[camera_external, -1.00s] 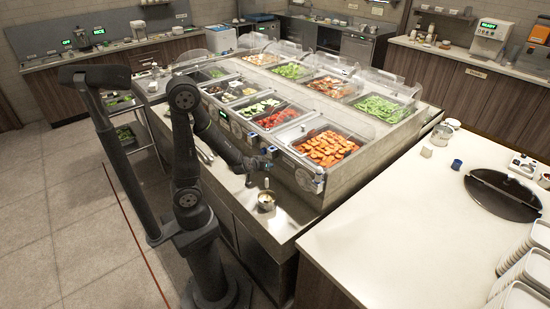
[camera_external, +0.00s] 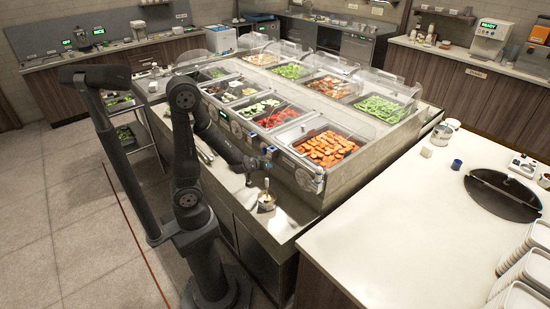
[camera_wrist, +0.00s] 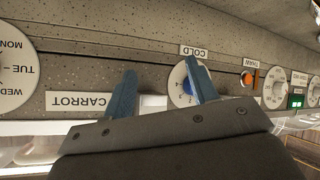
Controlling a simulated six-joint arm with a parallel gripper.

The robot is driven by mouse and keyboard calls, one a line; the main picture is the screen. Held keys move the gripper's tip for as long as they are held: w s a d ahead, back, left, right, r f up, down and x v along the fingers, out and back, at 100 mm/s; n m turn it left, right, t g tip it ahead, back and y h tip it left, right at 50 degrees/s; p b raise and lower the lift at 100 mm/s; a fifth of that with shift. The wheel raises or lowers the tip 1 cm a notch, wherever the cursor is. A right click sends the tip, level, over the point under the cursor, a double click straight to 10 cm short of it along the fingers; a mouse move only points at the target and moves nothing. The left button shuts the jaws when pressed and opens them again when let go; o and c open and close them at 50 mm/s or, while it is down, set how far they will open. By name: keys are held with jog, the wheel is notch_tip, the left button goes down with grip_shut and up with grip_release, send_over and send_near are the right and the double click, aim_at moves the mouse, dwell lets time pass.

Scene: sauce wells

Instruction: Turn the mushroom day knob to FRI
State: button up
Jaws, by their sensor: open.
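My gripper (camera_wrist: 160,92) is open and empty in front of the station's front panel. A large white day dial (camera_wrist: 14,75), reading MON, TUE and WED upside down, is cut off at the left edge. The label beside it reads CARROT (camera_wrist: 80,101). No mushroom label is readable, so I cannot tell which dial is the mushroom day knob. In the external view my gripper (camera_external: 266,160) is beside the front panel.
An orange switch (camera_wrist: 248,78), more dials (camera_wrist: 275,88) and a green display (camera_wrist: 296,101) lie to the right in the wrist view. A small pot (camera_external: 266,205) stands on the ledge below my gripper. Food pans with clear lids fill the station top.

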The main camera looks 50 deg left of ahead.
jog(key=a+f+n+g+h, duration=0.1)
jog(key=n, duration=0.3)
jog(key=a+f+n+g+h, duration=0.2)
jog(key=n, duration=0.2)
jog(key=a+f+n+g+h, duration=0.1)
jog(key=a+f+n, duration=0.1)
jog(key=n, duration=0.2)
jog(key=shift+s+a+f+g+h, duration=0.2)
jog(key=shift+g+h, duration=0.1)
jog(key=shift+g, duration=0.1)
jog(key=shift+s+a+r+n+h, duration=0.1)
jog(key=shift+a+n+h, duration=0.2)
jog(key=shift+n+h, duration=0.55)
jog(key=s+a+r+n+t+h, duration=0.25)
jog(key=a+r+n+h, duration=0.5)
jog(key=r+n, duration=0.4)
jog(key=n+t+y, duration=0.2)
jog(key=t+y, duration=0.8)
jog(key=y, duration=0.2)
send_near(212, 113)
jog(key=w+a, duration=0.2)
jog(key=w, duration=0.6)
jog(key=shift+f, duration=0.45)
